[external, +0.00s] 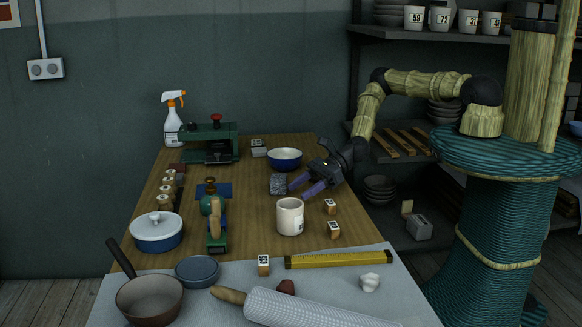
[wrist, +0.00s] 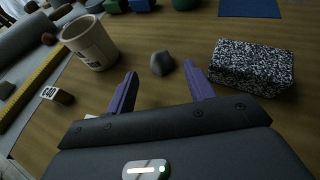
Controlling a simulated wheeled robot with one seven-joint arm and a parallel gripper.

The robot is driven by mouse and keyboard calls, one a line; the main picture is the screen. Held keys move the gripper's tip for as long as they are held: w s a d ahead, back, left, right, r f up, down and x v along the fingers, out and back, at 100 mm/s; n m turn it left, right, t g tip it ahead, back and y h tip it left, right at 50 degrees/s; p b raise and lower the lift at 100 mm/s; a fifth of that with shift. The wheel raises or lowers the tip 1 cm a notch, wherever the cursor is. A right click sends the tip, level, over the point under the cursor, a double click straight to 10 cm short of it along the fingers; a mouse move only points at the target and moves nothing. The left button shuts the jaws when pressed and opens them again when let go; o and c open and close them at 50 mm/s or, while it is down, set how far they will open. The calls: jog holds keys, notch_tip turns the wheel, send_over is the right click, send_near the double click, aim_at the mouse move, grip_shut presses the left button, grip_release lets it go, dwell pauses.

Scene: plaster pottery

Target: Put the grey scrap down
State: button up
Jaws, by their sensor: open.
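The grey scrap (wrist: 162,63) is a small rounded lump on the wooden table, seen in the wrist view between and slightly beyond my fingertips. Neither finger appears to touch it. I cannot make it out in the external view. My gripper (external: 299,191) is open, its two purple fingers reaching low over the table from the right; they also show in the wrist view (wrist: 159,70).
A speckled block (wrist: 250,68) lies close beside my right finger in the wrist view. A white mug (external: 290,217) stands nearby, with a blue bowl (external: 285,158) behind. Small numbered blocks (external: 334,230) stand at the table's right. Bare wood lies around the scrap.

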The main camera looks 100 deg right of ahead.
jog(key=v, duration=0.7)
jog(key=shift+s+r, duration=0.2)
jog(key=shift+s, duration=0.15)
